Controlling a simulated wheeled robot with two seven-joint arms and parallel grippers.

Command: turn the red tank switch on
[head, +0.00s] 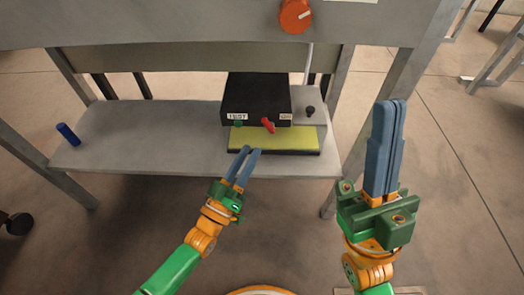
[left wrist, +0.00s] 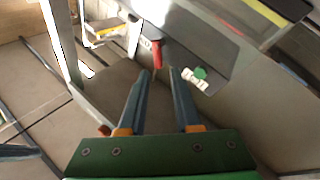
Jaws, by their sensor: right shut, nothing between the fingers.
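The red switch (head: 267,125) is a small lever on the front of a black box (head: 256,95) on the low shelf. In the left wrist view the red switch (left wrist: 157,52) lies just beyond the gap between the fingertips. My left gripper (head: 251,150) is open and empty, its fingers a short way apart. In the head view it is below and slightly left of the switch, in front of the yellow panel. My right gripper (head: 391,103) is shut and empty, pointing up, well to the right of the box.
A green button (head: 238,123) sits left of the switch, and it shows in the left wrist view (left wrist: 200,73). A black knob (head: 310,110) stands right of the box. An orange-red dial (head: 295,15) is above. A blue cylinder (head: 68,133) lies on the shelf's (head: 150,135) left end.

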